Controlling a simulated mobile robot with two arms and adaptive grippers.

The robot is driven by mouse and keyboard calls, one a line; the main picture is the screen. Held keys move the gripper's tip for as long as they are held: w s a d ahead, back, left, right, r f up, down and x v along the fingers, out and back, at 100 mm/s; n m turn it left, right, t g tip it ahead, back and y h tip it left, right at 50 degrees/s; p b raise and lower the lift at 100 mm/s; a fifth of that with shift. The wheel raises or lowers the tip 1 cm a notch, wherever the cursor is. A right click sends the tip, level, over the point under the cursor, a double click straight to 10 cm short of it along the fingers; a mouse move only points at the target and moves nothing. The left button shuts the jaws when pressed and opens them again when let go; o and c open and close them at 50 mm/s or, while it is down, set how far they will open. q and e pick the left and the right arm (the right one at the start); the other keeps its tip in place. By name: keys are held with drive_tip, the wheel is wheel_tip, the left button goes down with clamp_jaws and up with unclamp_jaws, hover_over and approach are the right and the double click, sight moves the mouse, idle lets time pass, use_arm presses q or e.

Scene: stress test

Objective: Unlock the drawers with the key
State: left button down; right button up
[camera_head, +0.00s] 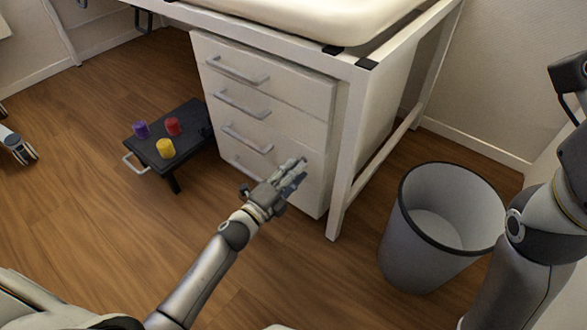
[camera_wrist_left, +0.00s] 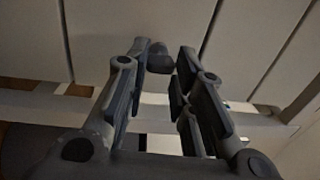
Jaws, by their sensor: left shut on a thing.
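The white drawer cabinet (camera_head: 265,110) stands under the desk with several closed drawers and bar handles; it fills the background of the left wrist view (camera_wrist_left: 265,40). My left gripper (camera_head: 297,167) is in front of the cabinet's lower right front. In the left wrist view its fingers (camera_wrist_left: 162,72) are closed in around a small dark rounded piece (camera_wrist_left: 159,60) at the tips, which may be the key. The rest of the key and the lock are not distinguishable. My right arm rises at the right edge; its dark end is cut off, so its gripper state is unclear.
A grey bin (camera_head: 425,235) stands right of the desk leg (camera_head: 350,150). A low black table (camera_head: 190,140) left of the cabinet carries purple (camera_head: 140,129), red (camera_head: 173,127) and yellow (camera_head: 165,149) pieces. The wooden floor in front is clear.

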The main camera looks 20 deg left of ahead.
use_arm(q)
drive_tip(key=shift+a, duration=0.1)
idle(0.4)
drive_tip(key=c, duration=1.2)
unclamp_jaws()
drive_tip(key=shift+c, duration=0.2)
drive_tip(key=shift+s, duration=0.15)
drive_tip(key=v, duration=1.1)
drive_tip(key=shift+s, duration=0.35)
drive_tip(key=shift+a+f, duration=0.1)
drive_tip(key=shift+f, duration=0.05)
